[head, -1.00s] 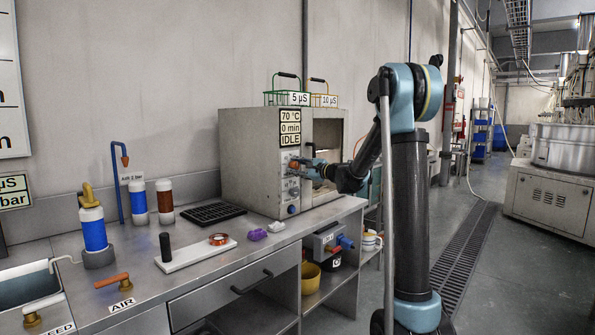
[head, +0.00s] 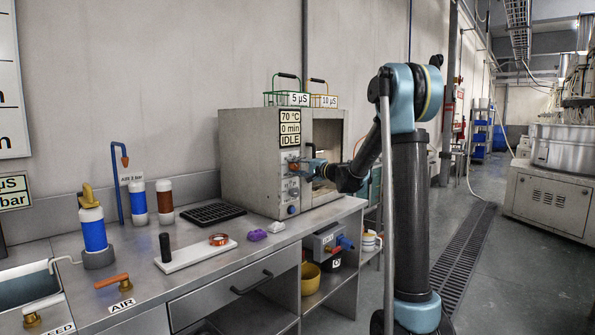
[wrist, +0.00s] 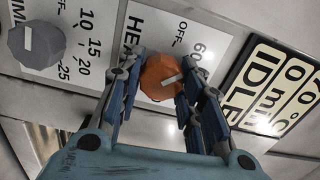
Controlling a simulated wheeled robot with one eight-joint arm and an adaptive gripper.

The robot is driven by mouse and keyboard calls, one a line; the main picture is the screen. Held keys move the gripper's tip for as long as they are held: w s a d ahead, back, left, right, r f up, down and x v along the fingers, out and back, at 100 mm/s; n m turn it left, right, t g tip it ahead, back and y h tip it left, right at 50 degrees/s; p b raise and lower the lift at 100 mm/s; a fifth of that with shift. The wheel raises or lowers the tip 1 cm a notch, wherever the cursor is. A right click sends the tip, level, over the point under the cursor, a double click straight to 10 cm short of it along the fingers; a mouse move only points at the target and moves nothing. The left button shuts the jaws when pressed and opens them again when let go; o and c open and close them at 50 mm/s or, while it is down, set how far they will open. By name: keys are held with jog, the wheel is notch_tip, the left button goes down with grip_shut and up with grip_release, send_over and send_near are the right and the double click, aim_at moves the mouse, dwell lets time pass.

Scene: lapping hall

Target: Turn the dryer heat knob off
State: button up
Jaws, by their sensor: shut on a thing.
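The dryer (head: 250,160) is a grey box on the steel bench, with a display reading 70 °C, 0 min, IDLE. Its orange heat knob (wrist: 160,78) shows in the wrist view on a white plate marked HEAT, OFF and 60. My gripper (wrist: 158,88) is shut on the heat knob, with one blue finger on each side. In the head view my gripper (head: 304,168) is at the dryer's front panel and hides part of the knob.
A grey timer knob (wrist: 36,44) sits beside the heat plate. A blue button (head: 292,210) is low on the dryer panel. Green and yellow baskets (head: 288,98) stand on top. A black rack (head: 212,214) and purple item (head: 257,235) lie on the bench nearby.

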jog(key=n, duration=0.4)
jog(key=shift+s+n, duration=0.1)
jog(key=shift+n, duration=1.8)
jog(key=shift+r+n, duration=0.1)
jog(key=shift+n, duration=0.2)
jog(key=o, duration=1.1)
jog(key=shift+c, duration=0.2)
jog(key=v, duration=1.2)
